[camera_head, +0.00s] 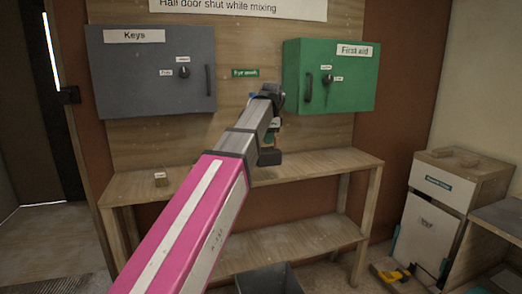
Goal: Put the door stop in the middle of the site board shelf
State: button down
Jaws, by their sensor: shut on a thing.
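The site board (240,50) is a wooden panel on the back wall, with a wooden shelf (310,164) below it. My arm reaches up in front of the board, and my gripper (272,128) is at its far end, above the shelf and left of the green cabinet. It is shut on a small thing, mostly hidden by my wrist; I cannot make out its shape. A small tan block (160,179) with a pale label sits near the left of the shelf. I cannot tell whether it is a door stop. My arm covers part of the shelf's middle.
A grey Keys cabinet (152,75) and a green First aid cabinet (334,76) hang on the board. A lower shelf (300,240) and a dark bin (268,280) are below. A white-fronted cabinet (432,225) stands at right. The upper shelf's right part is clear.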

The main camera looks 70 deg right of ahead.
jog(key=w+d, duration=0.4)
jog(key=d, duration=0.2)
notch_tip(320, 180, down, 7)
jog(key=shift+w+d, duration=0.15)
jog(key=shift+w, duration=0.2)
jog(key=shift+f, duration=0.15)
jog(key=c, duration=1.1)
grip_release()
jog(key=r, duration=0.4)
jog(key=s+a+r, duration=0.1)
jog(key=r, duration=0.3)
jog(key=a+r, duration=0.1)
jog(key=r, duration=0.3)
jog(key=shift+s, duration=0.2)
